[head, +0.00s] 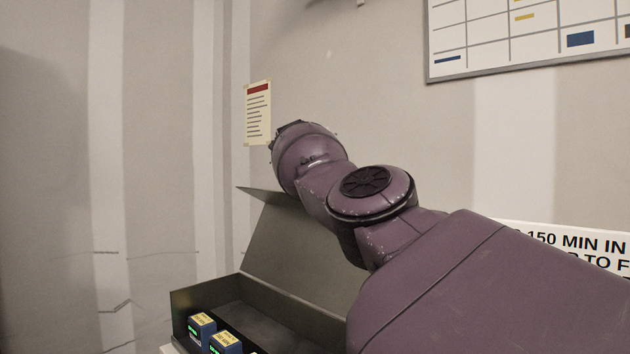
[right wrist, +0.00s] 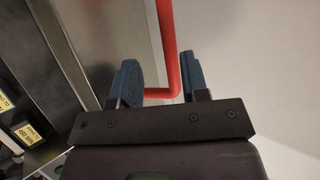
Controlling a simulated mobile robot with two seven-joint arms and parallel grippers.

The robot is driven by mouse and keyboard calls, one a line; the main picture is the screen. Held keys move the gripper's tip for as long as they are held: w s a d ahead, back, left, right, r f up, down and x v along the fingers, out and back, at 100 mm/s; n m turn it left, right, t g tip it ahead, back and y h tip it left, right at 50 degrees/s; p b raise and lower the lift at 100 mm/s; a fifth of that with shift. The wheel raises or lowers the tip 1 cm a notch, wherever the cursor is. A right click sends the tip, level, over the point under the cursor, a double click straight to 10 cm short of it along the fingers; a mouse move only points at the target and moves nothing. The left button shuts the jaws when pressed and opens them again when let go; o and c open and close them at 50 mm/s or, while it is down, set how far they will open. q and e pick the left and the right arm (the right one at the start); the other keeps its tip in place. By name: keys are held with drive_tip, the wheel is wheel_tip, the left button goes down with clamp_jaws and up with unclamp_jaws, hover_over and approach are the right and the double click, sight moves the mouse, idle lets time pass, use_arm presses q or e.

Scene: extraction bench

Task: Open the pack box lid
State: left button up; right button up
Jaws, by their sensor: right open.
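The pack box (head: 253,292) is a dark grey-green box low in the head view. Its lid (head: 300,248) is raised and leans back at a steep slant, with the box interior exposed. My right arm crosses in front of the lid's right part, and its gripper is hidden behind the wrist in the head view. In the right wrist view my right gripper (right wrist: 160,77) has its two blue fingers apart. A red bent bar (right wrist: 167,40) runs between the fingers, beside a grey metal panel; I cannot tell whether they touch it. My left gripper is not in view.
Blue blocks with yellow tops (head: 202,327) sit in the front of the box. A paper notice (head: 258,113) hangs on the wall behind. A white sign (head: 590,245) with black lettering stands at the right. A wall chart (head: 530,35) is at the upper right.

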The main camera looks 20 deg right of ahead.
drive_tip(key=shift+s+a+r+p, duration=0.2)
drive_tip(key=shift+s+r, duration=0.1)
drive_tip(key=shift+r, duration=0.3)
drive_tip(key=shift+s+a+r+p, duration=0.1)
drive_tip(key=shift+s+r+p, duration=0.15)
drive_tip(key=shift+r, duration=0.3)
drive_tip(key=shift+s+a+r+p, duration=0.35)
drive_tip(key=shift+s+p, duration=0.2)
drive_tip(key=shift+p, duration=0.2)
drive_tip(key=shift+s+a+r+p, duration=0.35)
drive_tip(key=shift+r+p, duration=0.05)
drive_tip(key=shift+p, duration=0.4)
drive_tip(key=shift+s+a+r+p, duration=0.35)
drive_tip(key=shift+s+a+p, duration=0.1)
drive_tip(key=shift+p, duration=0.35)
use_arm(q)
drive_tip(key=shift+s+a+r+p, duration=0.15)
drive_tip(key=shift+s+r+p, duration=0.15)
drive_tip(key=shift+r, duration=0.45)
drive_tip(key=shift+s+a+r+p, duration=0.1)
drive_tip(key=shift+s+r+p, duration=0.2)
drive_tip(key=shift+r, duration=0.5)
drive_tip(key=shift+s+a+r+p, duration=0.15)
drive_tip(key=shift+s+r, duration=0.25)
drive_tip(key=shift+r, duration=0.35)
use_arm(e)
drive_tip(key=shift+s+a+r, duration=0.3)
drive_tip(key=shift+s+a, duration=0.25)
drive_tip(key=shift+s, duration=0.15)
